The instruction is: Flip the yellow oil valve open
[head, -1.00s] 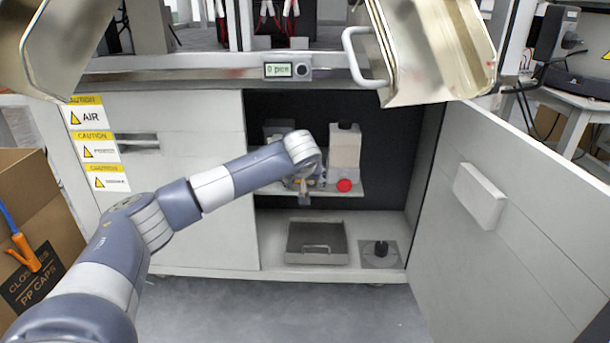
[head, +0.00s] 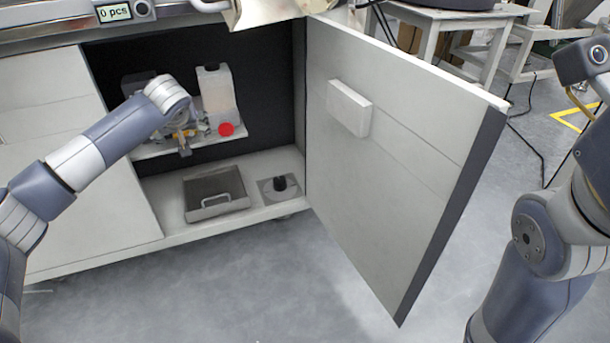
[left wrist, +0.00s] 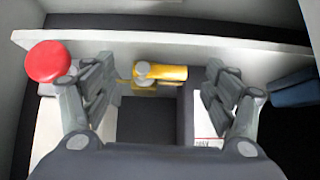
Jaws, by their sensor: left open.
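The yellow oil valve (left wrist: 160,72) shows in the left wrist view, between the spread fingers of my left gripper (left wrist: 157,90) and a little beyond their tips. A rounded grey part sits at its left end. The fingers look clear of the valve on both sides. In the head view my left gripper (head: 183,140) is in front of the cabinet shelf, and my own wrist hides most of the valve there. A red round knob (left wrist: 47,62) is left of the gripper in the left wrist view; it also shows in the head view (head: 226,129). My right gripper is out of view.
A whitish container (head: 216,92) stands on the shelf (head: 150,151) beside my left wrist. A metal tray (head: 215,190) and a black knob on a plate (head: 280,183) are on the cabinet floor. The open cabinet door (head: 400,150) stands out at the right. Floor in front is clear.

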